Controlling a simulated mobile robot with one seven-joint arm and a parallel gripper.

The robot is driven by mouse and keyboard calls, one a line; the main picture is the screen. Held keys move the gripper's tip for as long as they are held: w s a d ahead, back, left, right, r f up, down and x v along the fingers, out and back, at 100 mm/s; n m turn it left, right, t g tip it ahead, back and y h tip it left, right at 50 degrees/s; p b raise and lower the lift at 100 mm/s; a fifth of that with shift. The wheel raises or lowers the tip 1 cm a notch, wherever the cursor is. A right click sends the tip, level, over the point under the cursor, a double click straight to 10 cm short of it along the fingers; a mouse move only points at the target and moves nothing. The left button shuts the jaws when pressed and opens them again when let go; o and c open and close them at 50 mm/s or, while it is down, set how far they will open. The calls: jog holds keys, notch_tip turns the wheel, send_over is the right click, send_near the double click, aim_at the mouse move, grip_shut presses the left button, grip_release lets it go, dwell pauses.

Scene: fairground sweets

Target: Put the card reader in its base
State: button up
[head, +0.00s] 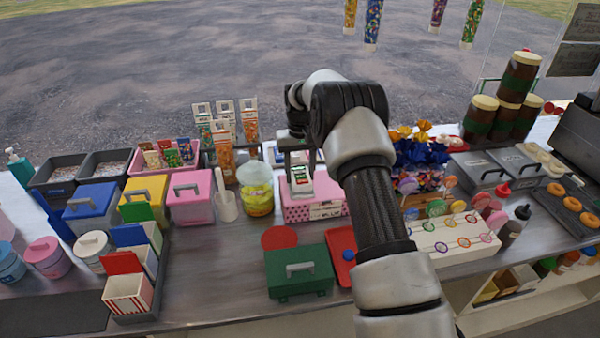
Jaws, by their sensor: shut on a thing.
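I cannot make out the card reader's base for certain. A blue-and-white item (272,155) shows just behind my gripper, partly hidden by my arm, and I cannot tell what it is.
A yellow-green tub (257,200) stands left of the pink box, and tall sweet packets (223,140) stand behind it. A green case (299,270) and a lollipop stand (455,240) are in front. Bare counter (210,270) shows at front left.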

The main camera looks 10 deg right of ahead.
jog(key=shift+f, duration=0.35)
dwell(0.3)
jog(key=shift+f+b, duration=0.3)
jog(key=shift+b, duration=0.15)
jog(key=shift+s, duration=0.1)
